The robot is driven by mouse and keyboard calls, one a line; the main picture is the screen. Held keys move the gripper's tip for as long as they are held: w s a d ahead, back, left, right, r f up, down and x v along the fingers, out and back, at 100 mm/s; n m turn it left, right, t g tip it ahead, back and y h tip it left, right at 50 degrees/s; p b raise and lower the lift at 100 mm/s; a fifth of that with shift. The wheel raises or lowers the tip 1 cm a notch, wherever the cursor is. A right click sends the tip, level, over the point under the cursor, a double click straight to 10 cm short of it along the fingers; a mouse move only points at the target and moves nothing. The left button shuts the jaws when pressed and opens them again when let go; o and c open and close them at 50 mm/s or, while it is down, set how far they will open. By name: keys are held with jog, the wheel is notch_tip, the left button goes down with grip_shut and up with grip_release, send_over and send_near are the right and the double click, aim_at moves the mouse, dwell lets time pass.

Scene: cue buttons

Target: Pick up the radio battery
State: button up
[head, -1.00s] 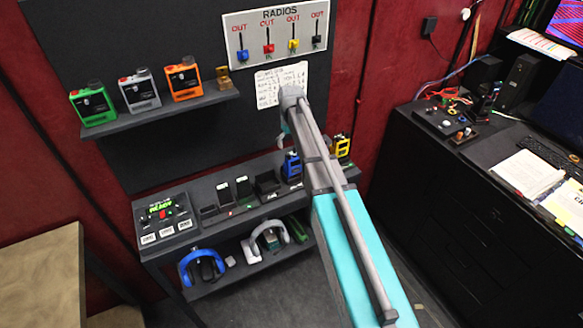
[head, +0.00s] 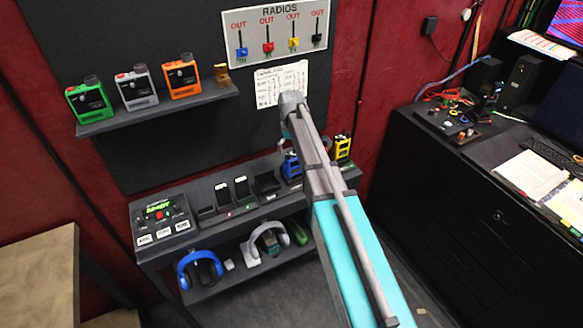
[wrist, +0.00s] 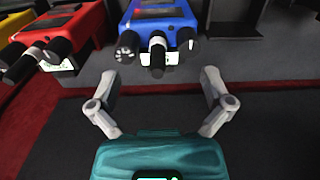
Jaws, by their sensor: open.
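My gripper (wrist: 160,78) is open and empty in the wrist view, its two grey fingers spread apart. Just beyond the fingertips is a blue radio (wrist: 165,12) with black knobs. A red radio (wrist: 60,30) lies left of it, with a yellow radio (wrist: 12,35) at the edge. In the head view the blue radio (head: 291,168) stands on the lower rack beside my arm, which hides most of the gripper. Small dark units (head: 242,187) with light faces stand in the charger row. I cannot tell for certain which thing is the radio battery.
The upper shelf (head: 150,108) holds green, grey and orange radios and a small brass-coloured item (head: 222,74). A control box (head: 162,220) sits left on the rack. Headsets (head: 200,268) lie on the shelf below. A black desk (head: 470,200) stands right.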

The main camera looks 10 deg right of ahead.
jog(key=shift+f+b, duration=1.1)
jog(key=shift+f, duration=0.3)
jog(key=c, duration=1.3)
jog(key=shift+r, duration=0.2)
notch_tip(320, 180, up, 18)
jog(key=p, duration=1.8)
jog(key=shift+f, duration=0.2)
jog(key=shift+f, duration=0.1)
